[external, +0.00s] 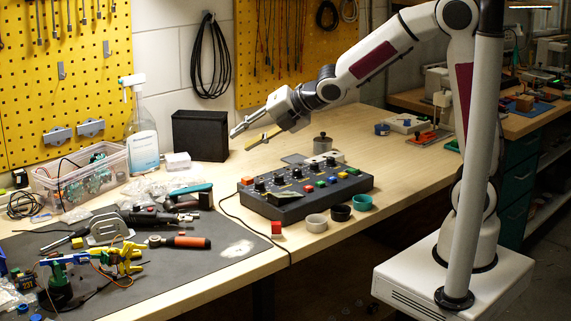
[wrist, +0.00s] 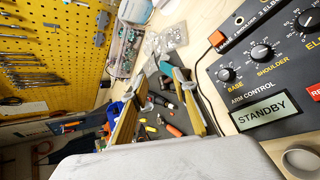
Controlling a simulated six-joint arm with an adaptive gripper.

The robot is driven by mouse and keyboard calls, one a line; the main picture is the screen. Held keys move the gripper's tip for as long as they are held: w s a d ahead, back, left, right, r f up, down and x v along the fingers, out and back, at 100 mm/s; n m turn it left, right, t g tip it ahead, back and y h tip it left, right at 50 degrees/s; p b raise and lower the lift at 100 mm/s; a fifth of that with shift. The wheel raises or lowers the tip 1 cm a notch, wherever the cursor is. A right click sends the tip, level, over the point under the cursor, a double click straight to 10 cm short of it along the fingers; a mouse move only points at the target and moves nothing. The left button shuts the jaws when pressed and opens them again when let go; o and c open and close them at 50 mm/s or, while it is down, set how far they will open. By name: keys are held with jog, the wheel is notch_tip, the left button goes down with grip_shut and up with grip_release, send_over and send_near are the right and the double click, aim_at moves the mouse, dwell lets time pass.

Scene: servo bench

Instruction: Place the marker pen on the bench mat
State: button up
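The dark grey bench mat (external: 212,268) lies at the front left of the bench in the external view, with a pale worn patch near its right end. In the wrist view it shows partly between the fingers (wrist: 158,122). I cannot pick out the marker pen with certainty in either view. My gripper (external: 247,134) is raised above the bench, behind and left of the control box, pointing left. Its two fingers are spread apart, and I see nothing held between them. The wrist view also shows the gripper (wrist: 153,82) open.
The control box (external: 305,190) stands right of the mat, with small cups (external: 316,223) before it. An orange-handled screwdriver (external: 190,242), a small robot model (external: 125,258) and other tools crowd the mat. A spray bottle (external: 141,130) and black box (external: 200,135) stand behind.

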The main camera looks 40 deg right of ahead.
jog(key=s+d+r+m+g+h, duration=0.1)
jog(key=s+d+r+m+h, duration=0.1)
jog(key=s+d+m, duration=0.6)
jog(key=s+d+r+m+h, duration=0.2)
jog(key=s+d+m, duration=0.1)
jog(key=d+m, duration=0.55)
jog(key=s+d+f+m+g, duration=0.1)
jog(key=s+d+m, duration=0.1)
jog(key=s+m, duration=0.2)
jog(key=s+d+f+m+g, duration=0.1)
jog(key=s+d+m, duration=0.2)
jog(key=s, duration=0.5)
jog(key=s+d+m+g+h, duration=0.1)
jog(key=s+d+m, duration=0.2)
jog(key=s+m, duration=0.2)
jog(key=shift+s+f+m, duration=0.35)
jog(key=shift+s+f, duration=0.05)
jog(key=shift+s, duration=0.35)
